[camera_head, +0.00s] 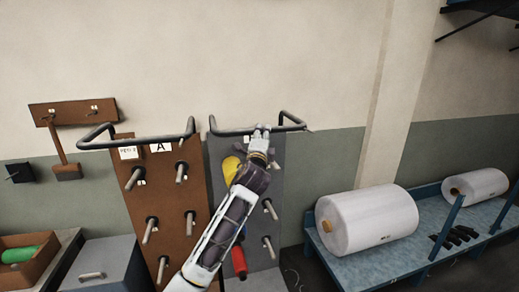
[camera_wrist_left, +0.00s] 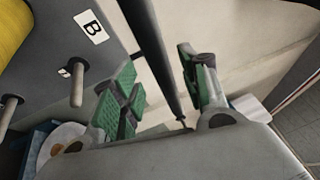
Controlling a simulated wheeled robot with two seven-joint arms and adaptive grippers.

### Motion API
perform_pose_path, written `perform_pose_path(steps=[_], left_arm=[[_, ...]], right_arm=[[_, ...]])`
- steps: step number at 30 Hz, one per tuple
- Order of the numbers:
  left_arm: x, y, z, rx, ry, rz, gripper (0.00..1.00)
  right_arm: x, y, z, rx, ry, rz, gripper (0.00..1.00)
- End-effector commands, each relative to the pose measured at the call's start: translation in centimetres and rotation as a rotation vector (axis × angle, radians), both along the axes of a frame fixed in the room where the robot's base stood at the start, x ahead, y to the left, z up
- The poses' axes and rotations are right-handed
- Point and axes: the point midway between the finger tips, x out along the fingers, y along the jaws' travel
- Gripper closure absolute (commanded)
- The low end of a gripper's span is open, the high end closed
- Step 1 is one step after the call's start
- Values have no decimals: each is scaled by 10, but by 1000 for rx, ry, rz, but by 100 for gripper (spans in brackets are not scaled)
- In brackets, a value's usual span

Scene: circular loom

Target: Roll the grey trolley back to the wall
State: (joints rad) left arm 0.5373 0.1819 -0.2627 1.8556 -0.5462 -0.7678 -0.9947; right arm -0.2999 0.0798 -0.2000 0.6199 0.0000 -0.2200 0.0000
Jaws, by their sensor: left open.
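The grey trolley (camera_head: 279,180) stands upright in the middle of the head view, close to the wall. It has a black bar handle (camera_head: 291,124) on top and pegs with a yellow and a red spool on its face. My left gripper (camera_head: 261,130) is at the handle, its arm covering part of the panel. In the left wrist view the grey panel (camera_wrist_left: 65,50) bears a "B" label, and the black handle bar runs between the two green-padded fingers of the open gripper (camera_wrist_left: 160,80). The fingers stand apart from the bar. My right gripper is out of view.
A brown trolley (camera_head: 127,187) marked "A" stands close on the left. A blue bench (camera_head: 375,268) with large white rolls (camera_head: 367,217) is on the right. A wooden tray (camera_head: 38,262) with a green spool and a grey box (camera_head: 105,255) lie at lower left.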

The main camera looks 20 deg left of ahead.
Motion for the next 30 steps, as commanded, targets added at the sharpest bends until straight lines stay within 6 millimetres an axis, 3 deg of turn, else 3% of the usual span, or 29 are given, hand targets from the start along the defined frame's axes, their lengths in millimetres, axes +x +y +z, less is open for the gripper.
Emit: perform_pose_path(steps=[18, 30], left_arm=[[-61, -11, -12, 0, 1, 1, 56], [-73, -13, -14, 0, 0, 2, 56]], right_arm=[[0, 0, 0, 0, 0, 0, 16], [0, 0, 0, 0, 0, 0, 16]])
